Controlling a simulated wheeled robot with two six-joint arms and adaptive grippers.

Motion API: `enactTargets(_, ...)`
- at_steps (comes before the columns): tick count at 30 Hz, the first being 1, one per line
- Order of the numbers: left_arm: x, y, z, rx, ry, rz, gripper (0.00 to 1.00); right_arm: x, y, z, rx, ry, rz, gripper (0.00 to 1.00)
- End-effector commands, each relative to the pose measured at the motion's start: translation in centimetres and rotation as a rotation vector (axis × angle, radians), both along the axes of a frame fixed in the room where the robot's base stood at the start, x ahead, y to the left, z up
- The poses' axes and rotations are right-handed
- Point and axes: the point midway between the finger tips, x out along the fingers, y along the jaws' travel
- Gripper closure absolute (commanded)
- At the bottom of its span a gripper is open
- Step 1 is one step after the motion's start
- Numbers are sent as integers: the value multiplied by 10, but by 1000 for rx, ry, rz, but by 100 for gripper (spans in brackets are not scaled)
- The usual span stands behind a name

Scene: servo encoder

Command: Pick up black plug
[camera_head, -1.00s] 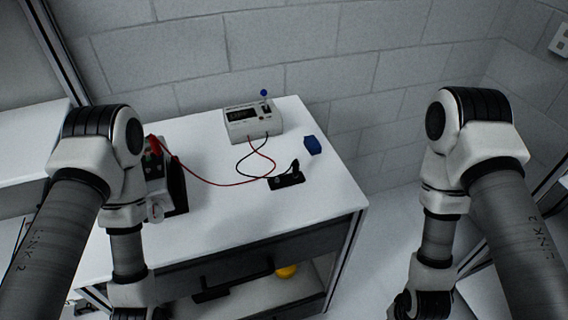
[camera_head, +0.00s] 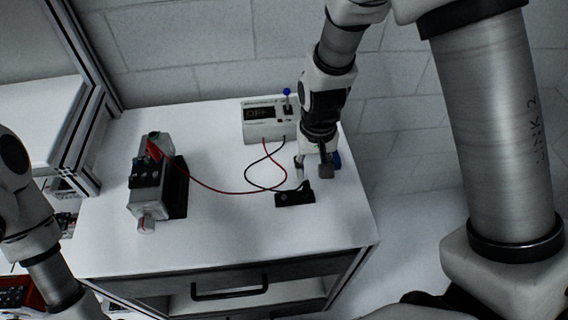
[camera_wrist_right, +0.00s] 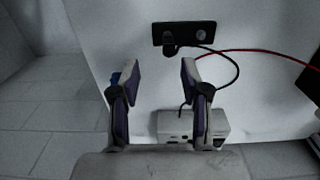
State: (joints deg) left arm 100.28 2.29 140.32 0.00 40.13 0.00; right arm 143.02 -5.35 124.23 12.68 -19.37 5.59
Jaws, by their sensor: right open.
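The black plug (camera_head: 304,187) stands in a small black socket block (camera_head: 291,199) on the white table. In the right wrist view the plug (camera_wrist_right: 169,46) is at the left end of the block (camera_wrist_right: 185,31), with its black cable curving away. My right gripper (camera_head: 313,172) is open and empty above the table, just behind the block. In the right wrist view its fingertips (camera_wrist_right: 160,70) are spread, with the plug beyond them and not between them. My left arm shows at the left edge, but its gripper is out of view.
A meter (camera_head: 262,122) with a display and a blue-tipped lever stands at the back. Red and black cables run from it. A grey device (camera_head: 147,185) with a red plug (camera_head: 154,149) stands left. A blue object (camera_head: 338,160) is partly hidden behind my right gripper. The front of the table is clear.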

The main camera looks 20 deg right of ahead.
Motion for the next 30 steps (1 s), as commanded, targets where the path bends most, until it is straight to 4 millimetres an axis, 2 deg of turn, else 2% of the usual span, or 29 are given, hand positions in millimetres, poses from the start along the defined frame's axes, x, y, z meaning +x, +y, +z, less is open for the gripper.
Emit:
enactTargets(2,0,0,2,0,1,0,60,2,1,6,2,-3,-3,54)
enactTargets(4,0,0,3,0,1,0,60,2,2,-1,3,-1,-4,54)
enactTargets(11,-1,0,9,0,2,0,60,0,6,-33,0,1,-3,54)
enactTargets(16,-1,0,7,0,2,0,60,1,10,-65,4,-2,-4,54)
enactTargets(24,-1,0,7,0,2,0,60,1,10,-70,3,-5,-3,54)
enactTargets(28,-1,0,7,0,2,0,60,1,10,-70,3,-5,-3,100)
enactTargets(30,-1,0,7,0,2,0,60,1,10,-70,3,-5,-3,100)
